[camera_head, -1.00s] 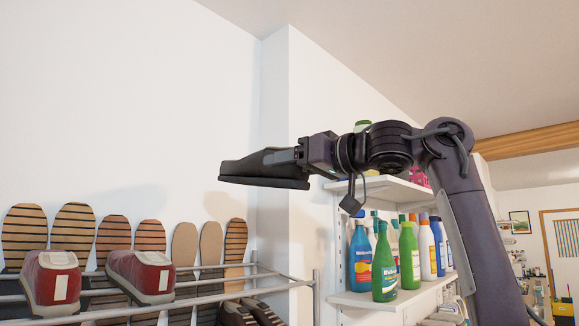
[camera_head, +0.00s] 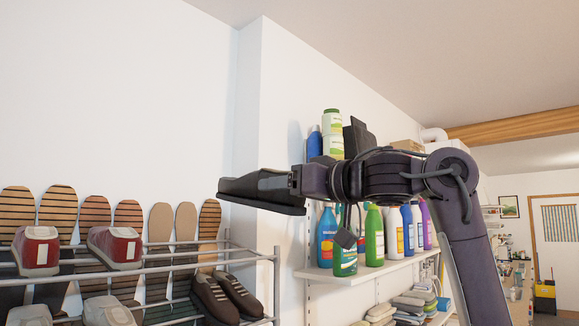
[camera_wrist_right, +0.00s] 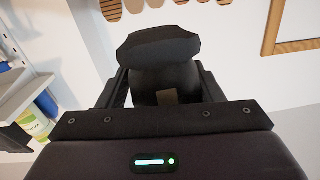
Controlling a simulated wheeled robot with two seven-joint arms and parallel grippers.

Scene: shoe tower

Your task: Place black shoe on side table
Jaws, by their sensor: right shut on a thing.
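The black shoe (camera_head: 245,190) is held in the air, lying roughly level with its sole downward. My right gripper (camera_head: 292,181) is shut on one end of it, from the right. In the right wrist view the shoe (camera_wrist_right: 158,50) sits between the two fingers of the gripper (camera_wrist_right: 158,88). The shoe is in front of the white wall, right of and above the shoe rack (camera_head: 230,264). No side table can be made out. My left gripper is not in view.
The rack holds red shoes (camera_head: 115,246), brown shoes (camera_head: 222,298) and several upright soles. Shelves (camera_head: 350,274) with bottles stand behind my right arm. Open air surrounds the shoe.

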